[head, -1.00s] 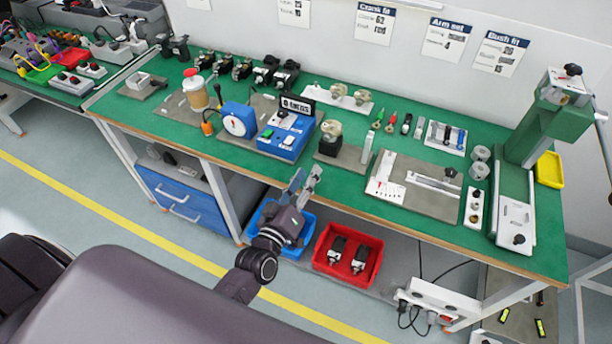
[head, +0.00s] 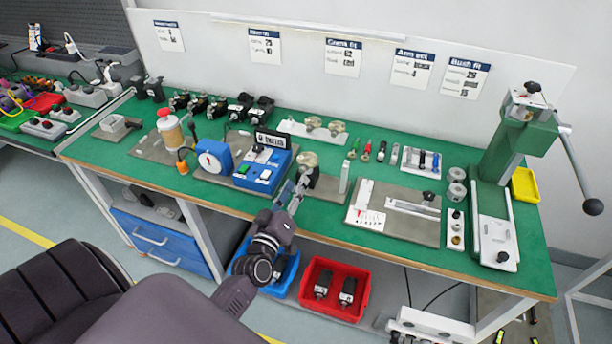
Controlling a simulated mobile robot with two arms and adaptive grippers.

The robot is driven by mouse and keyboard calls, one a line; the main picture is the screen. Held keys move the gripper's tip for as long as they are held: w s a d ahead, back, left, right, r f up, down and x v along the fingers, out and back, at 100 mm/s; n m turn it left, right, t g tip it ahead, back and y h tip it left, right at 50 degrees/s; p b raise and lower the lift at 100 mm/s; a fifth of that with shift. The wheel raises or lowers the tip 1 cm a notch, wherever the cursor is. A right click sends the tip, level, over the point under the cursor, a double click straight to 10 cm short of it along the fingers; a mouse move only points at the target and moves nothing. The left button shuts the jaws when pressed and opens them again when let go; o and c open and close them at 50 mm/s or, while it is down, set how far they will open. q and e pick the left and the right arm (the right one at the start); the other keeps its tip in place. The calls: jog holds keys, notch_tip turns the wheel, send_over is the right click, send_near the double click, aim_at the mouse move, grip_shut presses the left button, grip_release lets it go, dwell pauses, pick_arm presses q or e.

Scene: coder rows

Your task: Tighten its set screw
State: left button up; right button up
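A round beige metal part (head: 308,160) sits on a dark block on a grey plate at the middle of the bench; I cannot make out a set screw on it. My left gripper (head: 296,181) is at the bench's front edge, just in front of this part, and overlaps its block in the head view. Its two fingers look apart with nothing between them; whether they touch the block is unclear. Small hand tools with green (head: 353,148), red (head: 367,150) and black (head: 381,151) handles lie to the right. My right gripper is not in view.
A blue box with buttons (head: 262,178) stands left of the gripper. A grey plate with a slide (head: 412,207) and a green lever press (head: 525,140) stand to the right. A red bin (head: 333,290) with dark parts is below the bench.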

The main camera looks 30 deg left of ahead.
aim_at(303, 172)
pick_arm(q)
jog(key=shift+x, duration=2.25)
grip_shut()
